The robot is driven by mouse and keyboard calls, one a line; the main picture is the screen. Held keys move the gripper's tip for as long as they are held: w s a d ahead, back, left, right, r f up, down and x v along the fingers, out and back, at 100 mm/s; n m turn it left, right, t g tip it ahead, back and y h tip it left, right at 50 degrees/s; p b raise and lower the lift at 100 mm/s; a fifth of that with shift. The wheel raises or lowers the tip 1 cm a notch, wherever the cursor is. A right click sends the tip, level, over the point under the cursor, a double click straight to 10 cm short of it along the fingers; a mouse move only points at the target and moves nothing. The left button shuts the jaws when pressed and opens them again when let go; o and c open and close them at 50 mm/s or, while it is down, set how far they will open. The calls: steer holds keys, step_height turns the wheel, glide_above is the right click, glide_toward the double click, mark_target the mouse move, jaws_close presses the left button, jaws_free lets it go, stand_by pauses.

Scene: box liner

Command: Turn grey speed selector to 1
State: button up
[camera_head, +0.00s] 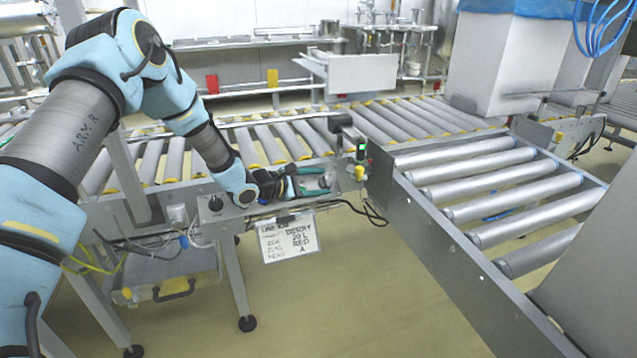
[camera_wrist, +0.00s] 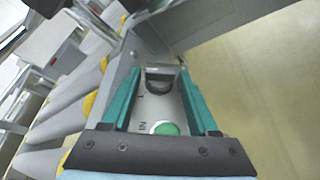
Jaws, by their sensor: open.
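The grey speed selector (camera_wrist: 158,84) shows in the wrist view as a dark, rounded knob on a light grey panel (camera_wrist: 152,105). I cannot tell where the knob points. My gripper (camera_wrist: 160,74) is open, with one teal finger on each side of the knob; contact is not clear. In the head view my gripper (camera_head: 320,180) is at the front of the conveyor frame, and the selector is not distinct there.
A green round button (camera_wrist: 165,128) sits on the same panel, between the fingers. A black knob (camera_head: 215,203) is on the frame to the left. A handwritten sign (camera_head: 288,238) hangs below my gripper. A small unit with a green light (camera_head: 361,148) stands to the right, near roller conveyors (camera_head: 500,185).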

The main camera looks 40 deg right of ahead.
jaws_close()
stand_by(0.4)
steer(key=shift+f, duration=0.1)
steer(key=b, duration=0.1)
steer(key=n+t+b, duration=0.1)
steer(key=shift+s+a+f+h+b, duration=0.1)
steer(key=shift+f+h+b, duration=0.25)
steer(key=shift+h+b, duration=0.05)
steer(key=n+t+b, duration=0.1)
steer(key=n+t+h+b, duration=0.1)
steer(key=b, duration=0.1)
steer(key=shift+s+f+n+t, duration=0.2)
steer(key=shift+s+n+t, duration=0.05)
steer(key=shift+n+t, duration=0.05)
steer(key=n+t, duration=0.1)
steer(key=n+t+h+b, duration=0.1)
steer(key=t, duration=0.1)
steer(key=shift+s+n, duration=0.2)
steer(key=shift+n, duration=0.1)
steer(key=shift+s+n+t+p, duration=0.15)
steer(key=shift+n+t+p, duration=0.15)
steer(key=shift+n+t, duration=1.55)
steer(key=shift+t, duration=0.25)
